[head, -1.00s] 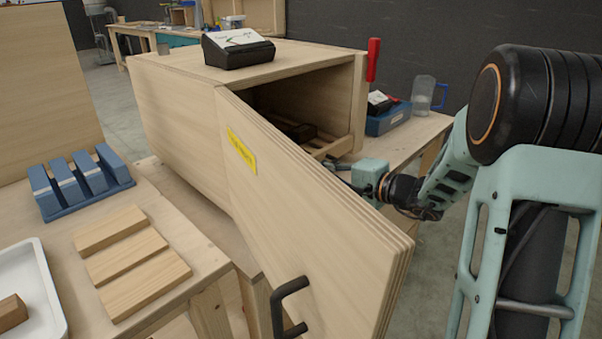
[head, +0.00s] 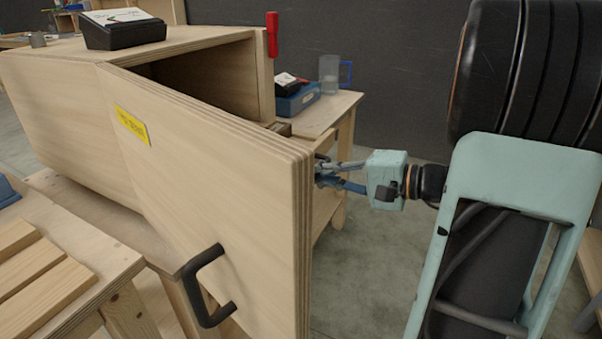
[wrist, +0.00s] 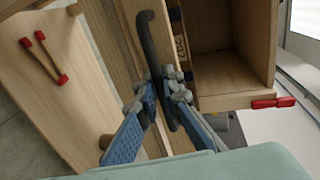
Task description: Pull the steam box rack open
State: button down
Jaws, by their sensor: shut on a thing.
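The steam box (head: 60,90) is a plywood box. Its thick door (head: 200,180) stands open towards me, with a yellow label and a black handle (head: 205,290). My gripper (head: 322,172) is beyond the door's free edge. In the wrist view my gripper (wrist: 165,92) has its blue fingers shut around a dark bar handle (wrist: 148,40) on the wooden rack front (wrist: 125,45). The box's open interior (wrist: 225,35) shows to the right of it. In the head view only a small piece of the rack (head: 281,128) shows past the door; the door hides most of it.
A red-handled tool (head: 272,35) is at the box's right edge. A blue bin (head: 298,100) and a clear jug (head: 329,75) stand on the bench behind. A black device (head: 122,30) sits on the box. Wooden strips (head: 40,275) lie at lower left. Floor right of the bench is open.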

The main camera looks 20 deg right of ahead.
jog(key=shift+s+d, duration=0.2)
jog(key=shift+d, duration=0.05)
jog(key=c, duration=2.3)
grip_release()
jog(key=shift+c, duration=0.2)
jog(key=v, duration=1.2)
jog(key=shift+s+d, duration=0.1)
